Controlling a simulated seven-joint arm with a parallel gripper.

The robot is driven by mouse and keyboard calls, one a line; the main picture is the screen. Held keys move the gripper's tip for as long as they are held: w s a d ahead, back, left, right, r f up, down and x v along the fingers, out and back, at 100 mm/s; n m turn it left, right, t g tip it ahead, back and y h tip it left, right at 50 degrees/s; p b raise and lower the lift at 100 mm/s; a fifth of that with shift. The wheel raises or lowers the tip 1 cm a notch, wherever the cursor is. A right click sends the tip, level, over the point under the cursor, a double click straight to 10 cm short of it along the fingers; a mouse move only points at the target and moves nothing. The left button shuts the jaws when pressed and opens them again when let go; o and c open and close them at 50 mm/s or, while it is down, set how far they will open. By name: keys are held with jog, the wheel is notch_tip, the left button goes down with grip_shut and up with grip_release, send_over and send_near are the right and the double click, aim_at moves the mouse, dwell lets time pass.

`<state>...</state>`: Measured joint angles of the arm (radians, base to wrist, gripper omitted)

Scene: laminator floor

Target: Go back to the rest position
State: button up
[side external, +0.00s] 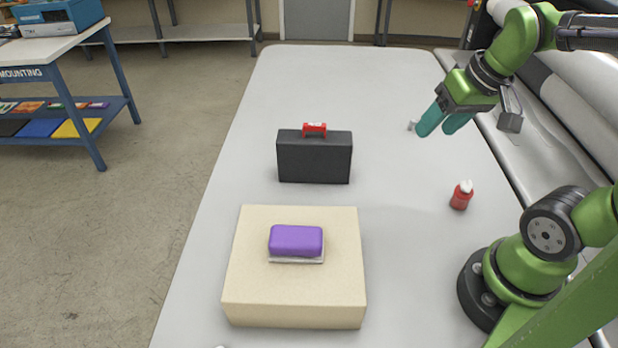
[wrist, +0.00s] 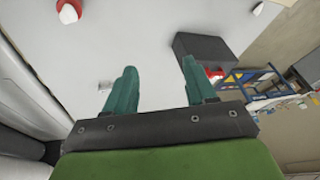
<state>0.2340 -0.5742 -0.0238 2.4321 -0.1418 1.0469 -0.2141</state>
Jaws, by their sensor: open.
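My gripper (side external: 445,121) is raised above the right side of the grey table (side external: 330,85), with its teal fingers apart and nothing between them. In the wrist view my gripper (wrist: 157,72) also shows open and empty, with the table surface behind it. It touches none of the objects on the table. The rest position itself is not marked in either view.
A beige block (side external: 295,290) carries a purple block (side external: 296,240) on a thin pale base. A red bottle (side external: 461,197) with a white cap stands to the right. A small grey piece (side external: 412,126) lies near my gripper.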

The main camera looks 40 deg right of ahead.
jog(key=a+r+t+y, duration=0.1)
jog(key=a+r+t, duration=0.1)
jog(key=a, duration=0.5)
jog(key=shift+a+r+y, duration=0.15)
jog(key=shift+r+y, duration=0.25)
jog(key=shift+w, duration=0.1)
